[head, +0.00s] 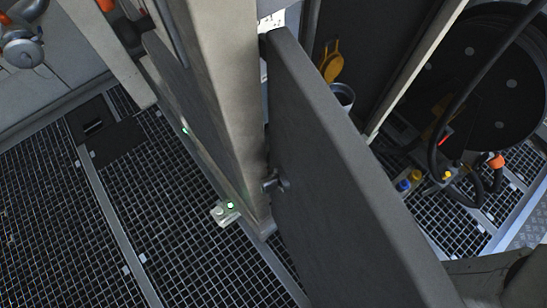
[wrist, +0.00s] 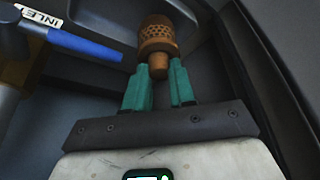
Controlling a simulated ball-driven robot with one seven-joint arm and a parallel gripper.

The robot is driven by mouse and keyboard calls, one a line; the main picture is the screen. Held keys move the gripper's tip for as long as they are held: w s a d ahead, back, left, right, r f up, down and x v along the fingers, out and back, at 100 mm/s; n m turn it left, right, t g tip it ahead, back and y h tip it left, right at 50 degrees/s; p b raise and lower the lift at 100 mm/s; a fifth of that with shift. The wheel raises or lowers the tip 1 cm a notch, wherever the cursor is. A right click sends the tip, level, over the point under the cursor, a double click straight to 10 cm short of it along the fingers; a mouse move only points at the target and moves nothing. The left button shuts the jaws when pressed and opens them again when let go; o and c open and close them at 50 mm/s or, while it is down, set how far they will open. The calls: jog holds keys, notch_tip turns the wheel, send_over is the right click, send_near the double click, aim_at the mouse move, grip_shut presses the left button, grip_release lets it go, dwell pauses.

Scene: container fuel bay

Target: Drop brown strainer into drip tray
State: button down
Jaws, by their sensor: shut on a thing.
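The brown strainer (wrist: 157,38) shows at the top middle of the wrist view, with a perforated mesh body and a narrower plain stem toward me. My gripper (wrist: 162,72) has green fingers, shut on the stem of the strainer. The mesh end points away from my gripper. In the head view neither the strainer nor my gripper can be made out; a large grey panel covers the middle. I cannot identify the drip tray for sure in either view.
In the wrist view a blue bar (wrist: 75,42) with a pale label (wrist: 32,13) is at left, close to dark grey walls. In the head view a tall grey panel (head: 335,175) stands beside a post (head: 222,95). A hose reel (head: 480,85) and small bottles (head: 408,180) are at right.

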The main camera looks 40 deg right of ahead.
jog(key=shift+f, duration=0.25)
jog(key=c, duration=0.9)
grip_release()
jog(key=shift+c, duration=0.2)
jog(key=shift+r, duration=0.55)
jog(key=p+v, duration=0.4)
jog(key=v, duration=0.8)
jog(key=s+d+m+g+h, duration=0.2)
jog(key=s+d+m+h, duration=0.1)
jog(key=s+m, duration=0.6)
jog(key=s+d+r, duration=0.1)
jog(key=s, duration=0.3)
jog(key=shift+s+d, duration=0.15)
jog(key=shift+d, duration=0.05)
